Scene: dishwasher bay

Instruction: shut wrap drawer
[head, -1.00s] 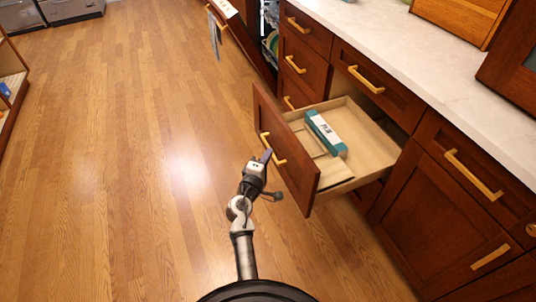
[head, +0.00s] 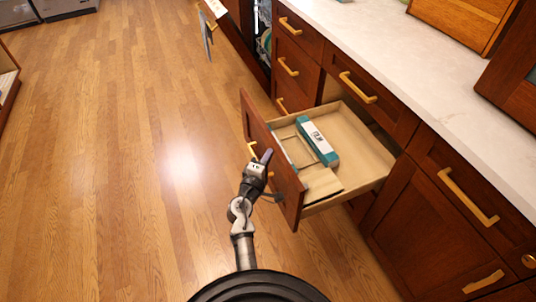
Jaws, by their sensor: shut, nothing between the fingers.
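The wrap drawer (head: 352,149) stands pulled well out from the dark red cabinet run, its front panel (head: 272,155) facing left. A teal and white wrap box (head: 318,141) lies inside on the pale wooden bottom. A gold handle (head: 252,149) is on the drawer front, partly hidden behind my gripper. My gripper (head: 267,157) is shut and empty, right by the outer face of the drawer front near the handle. I cannot tell whether it touches the panel.
Closed drawers with gold handles (head: 358,87) sit above and beside the open one, under a pale countertop (head: 400,70). A dark door stands open farther back with a grey towel (head: 206,38). The wooden floor (head: 120,180) to the left is clear.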

